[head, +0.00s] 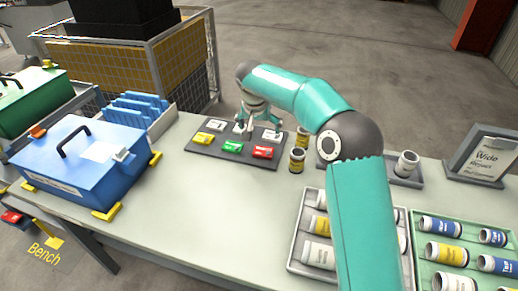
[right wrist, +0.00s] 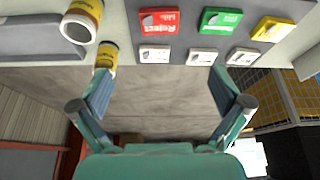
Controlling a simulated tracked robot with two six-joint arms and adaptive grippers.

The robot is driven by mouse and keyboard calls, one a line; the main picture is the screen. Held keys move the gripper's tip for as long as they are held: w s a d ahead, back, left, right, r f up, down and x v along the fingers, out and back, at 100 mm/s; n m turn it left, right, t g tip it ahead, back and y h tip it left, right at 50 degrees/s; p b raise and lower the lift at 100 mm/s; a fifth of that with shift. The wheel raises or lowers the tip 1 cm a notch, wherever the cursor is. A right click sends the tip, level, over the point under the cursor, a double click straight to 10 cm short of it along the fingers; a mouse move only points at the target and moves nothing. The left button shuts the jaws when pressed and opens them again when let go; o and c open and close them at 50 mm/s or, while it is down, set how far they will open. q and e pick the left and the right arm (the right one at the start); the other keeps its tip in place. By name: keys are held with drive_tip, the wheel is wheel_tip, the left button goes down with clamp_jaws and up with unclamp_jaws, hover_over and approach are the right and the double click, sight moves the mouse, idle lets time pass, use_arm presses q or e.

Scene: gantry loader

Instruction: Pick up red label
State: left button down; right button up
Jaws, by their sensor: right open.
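The red label (head: 263,152), a small flat red block with white print, lies at the right end of the front row on a dark grey board (head: 198,152). It also shows in the right wrist view (right wrist: 159,20), where "Reject" is printed on it. My right gripper (head: 259,126) is open and empty over the back edge of the board, behind the red label and apart from it. In the right wrist view its spread fingers (right wrist: 163,78) have nothing between them. My left gripper is not in view.
A green label (head: 232,146) and a yellow label (head: 209,138) lie left of the red one, with white labels (head: 216,125) behind. Yellow-banded jars (head: 297,160) stand close right of the board. A blue box (head: 82,160) stands left; trays of jars (head: 447,254) lie right.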

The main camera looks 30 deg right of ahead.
drive_tip(key=p, duration=0.1)
hover_over(263, 151)
drive_tip(key=s+a, duration=0.2)
drive_tip(key=f, duration=0.9)
drive_tip(key=shift+w+d, duration=0.2)
drive_tip(key=shift+w+d+f+p, duration=0.15)
drive_tip(key=shift+f+p, duration=0.25)
drive_tip(key=shift+f, duration=0.2)
drive_tip(key=p+x, duration=0.1)
drive_tip(key=x, duration=0.3)
drive_tip(key=shift+c, duration=0.3)
drive_tip(key=c, duration=1)
